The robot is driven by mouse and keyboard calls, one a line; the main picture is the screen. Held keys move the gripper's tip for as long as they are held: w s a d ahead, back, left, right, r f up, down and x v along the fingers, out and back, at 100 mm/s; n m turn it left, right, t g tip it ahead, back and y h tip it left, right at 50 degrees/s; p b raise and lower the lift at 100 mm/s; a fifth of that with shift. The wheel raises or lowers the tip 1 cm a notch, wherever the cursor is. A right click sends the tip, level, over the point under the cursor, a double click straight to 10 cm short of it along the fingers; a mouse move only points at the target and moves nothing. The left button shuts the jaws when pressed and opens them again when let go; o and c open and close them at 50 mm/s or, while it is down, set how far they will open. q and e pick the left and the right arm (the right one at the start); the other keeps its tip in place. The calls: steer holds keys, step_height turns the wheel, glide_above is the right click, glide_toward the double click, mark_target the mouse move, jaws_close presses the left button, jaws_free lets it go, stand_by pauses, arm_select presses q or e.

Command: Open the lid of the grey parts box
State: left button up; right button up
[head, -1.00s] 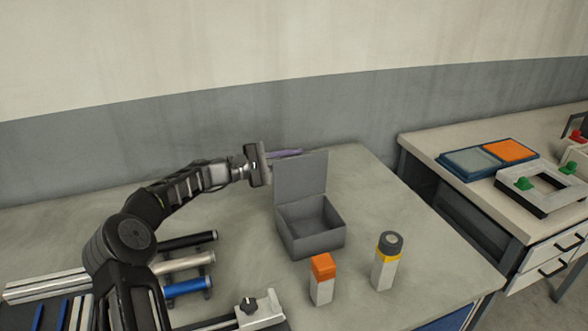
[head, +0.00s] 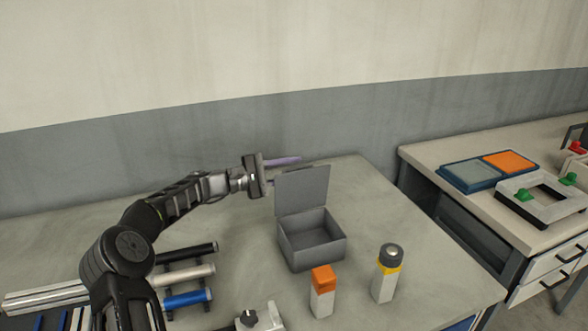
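The grey parts box (head: 313,252) stands on the table, right of the picture's middle. Its lid (head: 303,190) is raised, tilted back past upright, and the box's inside shows and looks empty. My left gripper (head: 283,171) is at the lid's upper left edge, its purple-tinted fingers pointing right, one of them partly behind the lid. The two fingers look apart, with nothing seen between them. Whether they touch the lid is hard to tell. My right gripper is not in view.
An orange-topped block (head: 322,291) and a grey-capped block with a yellow band (head: 386,273) stand in front of the box. Dark, cream and blue rollers (head: 187,299) lie at the left. A side table at the right holds a blue tray (head: 470,173) and a white frame (head: 541,194).

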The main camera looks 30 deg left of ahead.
arm_select(q)
steer(key=b+v, duration=0.1)
steer(key=v, duration=0.6)
steer(key=shift+b, duration=0.3)
steer(key=shift+s+r, duration=0.1)
